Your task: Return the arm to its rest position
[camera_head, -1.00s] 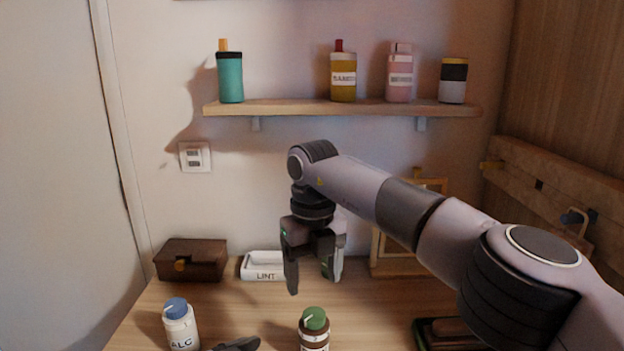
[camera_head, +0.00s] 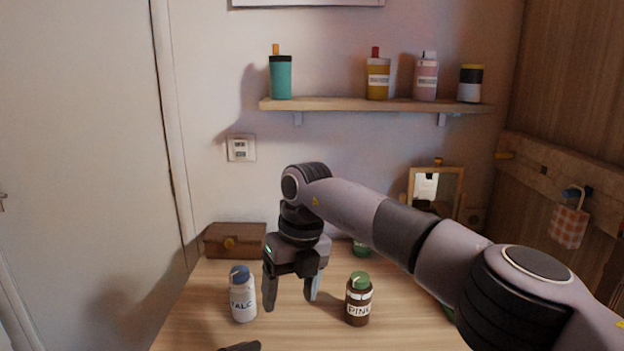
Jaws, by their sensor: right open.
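My right arm (camera_head: 380,220) comes in from the lower right and reaches over the table. My right gripper (camera_head: 291,300) points down, open and empty. It hangs between a white bottle with a blue cap (camera_head: 242,298), labelled TALC, and a brown bottle with a green cap (camera_head: 358,302), whose label is partly readable. I cannot tell its exact height above the table, but nothing is between its fingers.
A wooden table (camera_head: 205,320) carries a brown box (camera_head: 235,240), a framed mirror (camera_head: 436,192) and another green-topped item (camera_head: 361,248) behind the arm. A wall shelf (camera_head: 370,104) holds several bottles. A checked pouch (camera_head: 568,225) hangs at right.

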